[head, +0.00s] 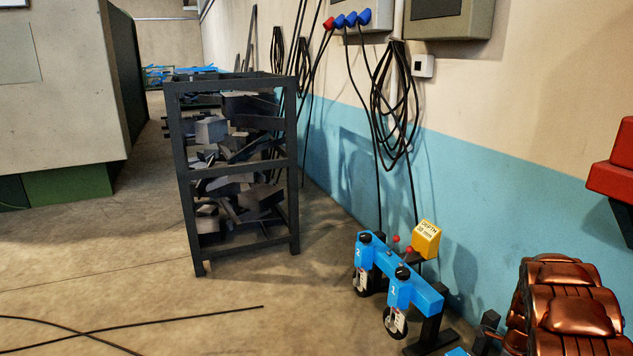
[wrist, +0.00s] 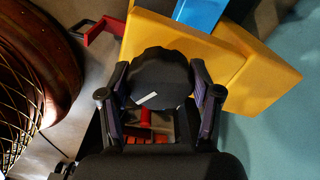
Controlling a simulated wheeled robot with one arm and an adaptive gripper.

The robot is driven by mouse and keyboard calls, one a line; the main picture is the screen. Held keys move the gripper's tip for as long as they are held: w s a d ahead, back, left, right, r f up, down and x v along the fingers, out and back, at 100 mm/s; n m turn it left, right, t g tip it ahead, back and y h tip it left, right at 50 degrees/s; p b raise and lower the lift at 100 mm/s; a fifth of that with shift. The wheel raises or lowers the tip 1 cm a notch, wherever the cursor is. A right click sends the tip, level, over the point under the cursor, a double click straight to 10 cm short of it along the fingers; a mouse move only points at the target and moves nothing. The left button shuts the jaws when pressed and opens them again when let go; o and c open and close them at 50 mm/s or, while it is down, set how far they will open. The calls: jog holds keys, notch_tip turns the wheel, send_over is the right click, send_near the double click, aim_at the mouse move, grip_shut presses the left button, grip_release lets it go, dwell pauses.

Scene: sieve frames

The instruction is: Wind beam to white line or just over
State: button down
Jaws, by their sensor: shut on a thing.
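My gripper (wrist: 160,92) shows in the wrist view, its two dark fingers closed on opposite sides of a round black knob (wrist: 163,68). A short white mark (wrist: 146,99) is on the knob's face. In the head view a blue beam (head: 425,292) stands low by the wall, with blue units numbered 2 (head: 360,251) and 1 (head: 397,291). Each has a black knob on top and a round white-faced gauge (head: 395,320) below. No white line on a beam can be made out. I cannot pick out my gripper in the head view.
A yellow depth sign (head: 426,239) stands behind the beam. Yellow plates (wrist: 262,75), a blue bar (wrist: 200,12) and a red bracket (wrist: 98,30) lie close around the knob. A scrap rack (head: 240,170) stands left; black cables (head: 130,330) lie on the floor.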

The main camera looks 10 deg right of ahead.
jog(key=shift+m, duration=1.2)
grip_release()
jog(key=shift+r+p, duration=0.8)
jog(key=shift+r, duration=1.75)
